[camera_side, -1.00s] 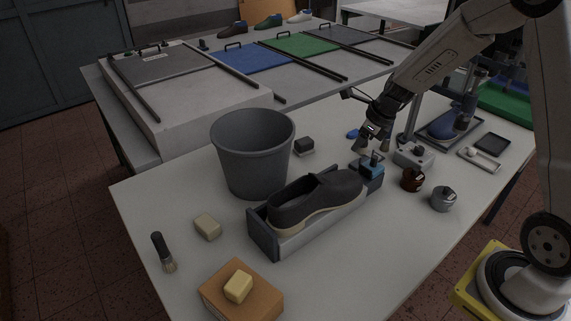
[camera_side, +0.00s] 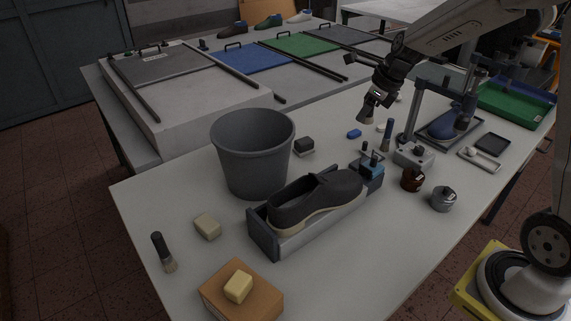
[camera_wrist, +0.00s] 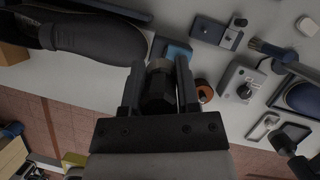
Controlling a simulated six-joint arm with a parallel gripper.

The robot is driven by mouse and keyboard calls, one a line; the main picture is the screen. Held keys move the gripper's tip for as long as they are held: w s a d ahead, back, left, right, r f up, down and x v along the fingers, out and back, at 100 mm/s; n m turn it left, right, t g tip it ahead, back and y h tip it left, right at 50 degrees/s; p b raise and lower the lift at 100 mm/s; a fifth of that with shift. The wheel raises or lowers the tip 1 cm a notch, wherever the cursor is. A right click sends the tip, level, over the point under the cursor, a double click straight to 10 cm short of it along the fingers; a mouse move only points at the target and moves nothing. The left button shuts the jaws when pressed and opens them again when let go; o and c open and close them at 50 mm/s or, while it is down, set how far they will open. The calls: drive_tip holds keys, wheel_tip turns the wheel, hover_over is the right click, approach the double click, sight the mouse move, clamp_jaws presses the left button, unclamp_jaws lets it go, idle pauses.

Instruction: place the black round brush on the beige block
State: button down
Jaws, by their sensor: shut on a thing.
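My gripper (camera_side: 367,110) is raised above the far side of the table, behind the blue end of the shoe holder. In the wrist view its two fingers (camera_wrist: 159,88) are shut on a dark round thing with a paler end, which looks like the black round brush (camera_wrist: 158,92). The fingers cover part of it. The beige block (camera_side: 207,226) lies flat on the table at the front left, well away from my gripper, with nothing on top. Another dark-handled brush (camera_side: 162,252) is left of the block.
A grey bucket (camera_side: 250,160) and a dark shoe (camera_side: 315,198) in a holder stand between my gripper and the beige block. A yellow block (camera_side: 238,287) sits on an orange-brown box (camera_side: 255,305). Brown (camera_side: 412,179) and grey jars (camera_side: 443,199) stand at the right.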

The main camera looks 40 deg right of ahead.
drive_tip(key=s+a+n+g+y, duration=0.25)
drive_tip(key=a+n, duration=0.65)
drive_tip(key=a, duration=2.6)
hover_over(198, 224)
drive_tip(key=d, duration=0.2)
drive_tip(key=f, duration=0.9)
drive_tip(key=s+f, duration=0.1)
drive_tip(key=f, duration=0.4)
drive_tip(key=shift+a+f, duration=0.25)
drive_tip(key=shift+w+a+f, duration=0.1)
drive_tip(key=shift+w+f, duration=0.15)
drive_tip(key=shift+f, duration=1.6)
